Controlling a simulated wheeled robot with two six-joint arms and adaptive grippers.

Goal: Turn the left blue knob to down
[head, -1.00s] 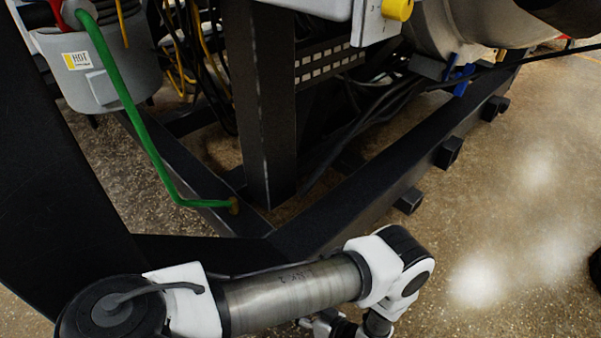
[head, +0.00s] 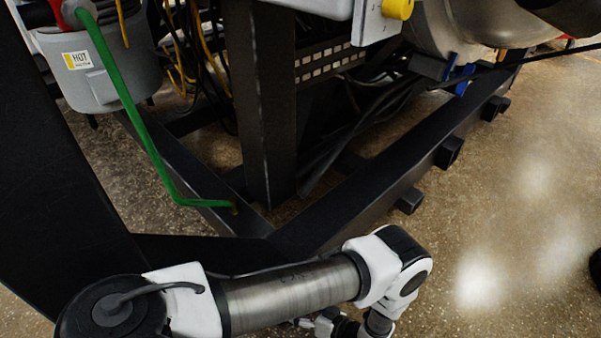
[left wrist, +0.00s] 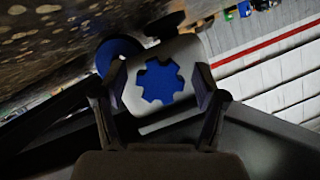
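In the left wrist view, a blue, notched, gear-shaped knob (left wrist: 164,82) faces the camera on a pale grey rounded body (left wrist: 200,55). My left gripper (left wrist: 160,90) is open, with one finger on each side of the knob in the picture. Gaps show between the fingers and the knob; its depth between them is unclear. A second blue round part (left wrist: 118,50) shows behind, at the upper left. In the head view, my left arm crosses the bottom and its gripper is not clearly visible. My right gripper is not in view.
In the head view, a black frame (head: 360,195) with a post (head: 265,110) stands beyond my arm. A green pipe (head: 130,110), a grey HOT-labelled pot (head: 98,75) and a yellow knob (head: 398,9) are nearby. Speckled floor (head: 510,190) is open at right.

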